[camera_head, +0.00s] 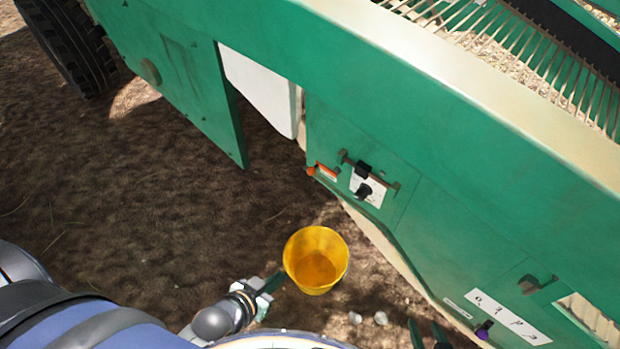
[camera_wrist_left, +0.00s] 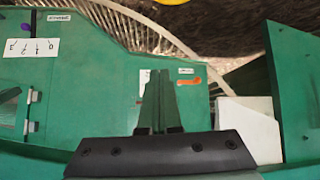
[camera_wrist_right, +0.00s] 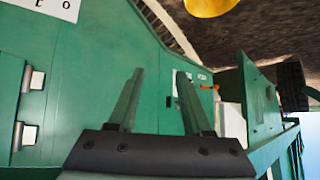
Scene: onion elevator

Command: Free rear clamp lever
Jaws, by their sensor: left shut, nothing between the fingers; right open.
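The green machine side panel (camera_head: 440,230) carries an orange lever (camera_head: 311,171) beside a white plate with a black knob (camera_head: 364,190). A purple knob (camera_head: 483,330) sits farther along, at lower right. I cannot tell which of these is the rear clamp lever. The orange lever also shows in the left wrist view (camera_wrist_left: 188,80) and the right wrist view (camera_wrist_right: 210,87). My left gripper (camera_head: 271,284) is shut and empty, below the panel's near side and beside the yellow bucket. My right gripper (camera_head: 428,330) is open and empty at the bottom edge, left of the purple knob.
The yellow bucket (camera_head: 316,262) stands on the brown soil between my left gripper and the machine. A dark bracket (camera_head: 537,284) protrudes from the panel at lower right. A white part (camera_head: 262,88) hangs in the panel gap. Open soil lies to the left.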

